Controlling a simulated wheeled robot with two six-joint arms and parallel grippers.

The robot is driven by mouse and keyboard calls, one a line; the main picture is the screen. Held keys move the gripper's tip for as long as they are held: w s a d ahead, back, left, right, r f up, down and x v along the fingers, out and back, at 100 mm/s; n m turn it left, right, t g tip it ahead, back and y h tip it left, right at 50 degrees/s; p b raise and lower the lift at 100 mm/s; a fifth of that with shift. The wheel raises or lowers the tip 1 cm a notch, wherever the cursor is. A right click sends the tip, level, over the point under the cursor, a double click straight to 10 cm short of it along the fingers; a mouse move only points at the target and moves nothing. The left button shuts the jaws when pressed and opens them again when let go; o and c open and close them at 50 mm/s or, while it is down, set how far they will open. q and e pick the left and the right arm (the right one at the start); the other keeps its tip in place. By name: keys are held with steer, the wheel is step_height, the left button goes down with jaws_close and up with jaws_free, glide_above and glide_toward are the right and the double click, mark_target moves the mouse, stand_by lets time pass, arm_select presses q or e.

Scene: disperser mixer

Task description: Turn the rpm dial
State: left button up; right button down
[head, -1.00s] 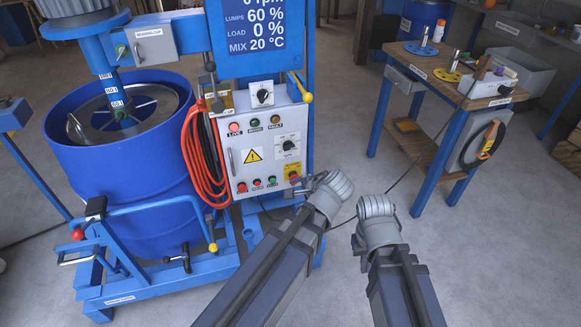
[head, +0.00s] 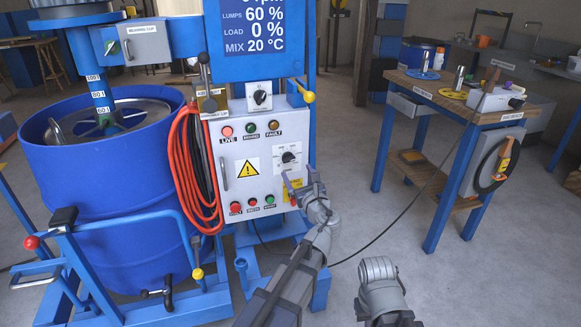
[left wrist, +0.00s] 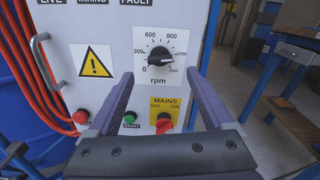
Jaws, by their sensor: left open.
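The rpm dial (head: 288,157) is a black knob on a white scale plate, on the right side of the white control panel (head: 238,188). In the left wrist view the dial (left wrist: 159,56) sits ahead, between and beyond my fingertips, with its pointer toward the right. My left gripper (head: 299,186) is open and empty, in front of the panel's lower right, just below the dial. Its two fingers (left wrist: 160,88) stand wide apart and do not touch the dial. The right gripper is not visible; only part of my right arm shows at the bottom.
The red mains switch (left wrist: 164,124) lies below the dial, near my fingers, with a green start button (left wrist: 129,117) beside it. Red hoses (head: 190,170) hang left of the panel by the blue drum (head: 110,195). A workbench (head: 455,95) stands right, with open floor between.

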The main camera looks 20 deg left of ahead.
mark_target(290, 160)
arm_select(q)
steer(key=x, duration=0.7)
steer(key=shift+w+a, duration=0.25)
steer(key=shift+w, duration=0.1)
jaws_close()
stand_by(0.4)
steer(key=shift+n, duration=0.3)
